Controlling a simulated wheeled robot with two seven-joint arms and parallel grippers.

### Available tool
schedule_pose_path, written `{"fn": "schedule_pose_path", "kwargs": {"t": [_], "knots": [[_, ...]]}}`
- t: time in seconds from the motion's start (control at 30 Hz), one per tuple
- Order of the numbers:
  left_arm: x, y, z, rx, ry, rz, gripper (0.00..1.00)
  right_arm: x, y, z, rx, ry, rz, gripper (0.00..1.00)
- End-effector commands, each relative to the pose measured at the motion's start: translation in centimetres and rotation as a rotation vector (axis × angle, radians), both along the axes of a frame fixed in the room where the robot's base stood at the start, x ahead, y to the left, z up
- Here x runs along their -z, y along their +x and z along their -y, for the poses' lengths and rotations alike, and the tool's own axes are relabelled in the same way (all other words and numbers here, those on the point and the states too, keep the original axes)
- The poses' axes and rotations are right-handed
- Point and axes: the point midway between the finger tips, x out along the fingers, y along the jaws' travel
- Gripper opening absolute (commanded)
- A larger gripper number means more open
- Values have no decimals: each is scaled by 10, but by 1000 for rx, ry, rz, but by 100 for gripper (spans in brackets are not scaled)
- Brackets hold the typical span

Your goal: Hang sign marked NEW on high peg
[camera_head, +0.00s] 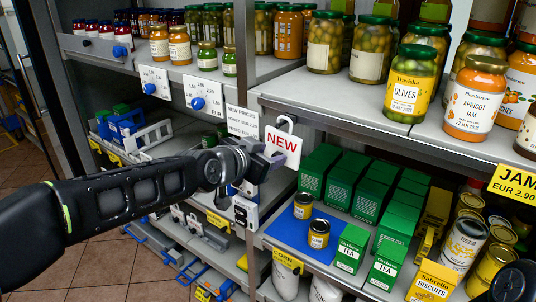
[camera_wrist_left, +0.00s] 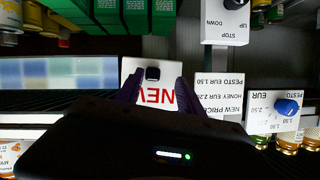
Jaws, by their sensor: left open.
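The white sign (camera_head: 283,146) with NEW in red stands upright at the shelf's front edge, right of the upright post. It also shows upside down in the left wrist view (camera_wrist_left: 137,68), with a small dark knob (camera_wrist_left: 152,73) on its face. A grey hook-like piece (camera_head: 287,119) shows at the sign's top edge; I cannot tell whether it is the sign's hanger or a peg, or whether it bears the sign. My left gripper (camera_head: 272,157) is open at the sign's lower left. In the wrist view its two fingers (camera_wrist_left: 157,92) flank the knob.
A price notice (camera_head: 242,122) is just left of the sign. A STOP control box (camera_head: 245,211) is below the gripper. Jars of olives (camera_head: 410,84) and apricot jam (camera_head: 476,98) stand on the shelf above. Green boxes (camera_head: 351,249) and a blue mat (camera_head: 288,231) are below.

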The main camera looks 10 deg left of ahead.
Motion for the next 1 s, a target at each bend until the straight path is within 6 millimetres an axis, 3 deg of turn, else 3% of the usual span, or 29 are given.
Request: {"fn": "schedule_pose_path", "kwargs": {"t": [0.17, 0.6, 1.0], "knots": [[-2, -9, -3, -1, 1, 3, 45, 7, 0, 0, 0, 0, 0, 40], [-27, -65, -20, -1, -1, 3, 45, 27, 0, 0, 1, 0, 2, 40], [-29, -69, -21, -1, -2, 0, 45, 27, 1, 0, 1, 0, 2, 40]]}}
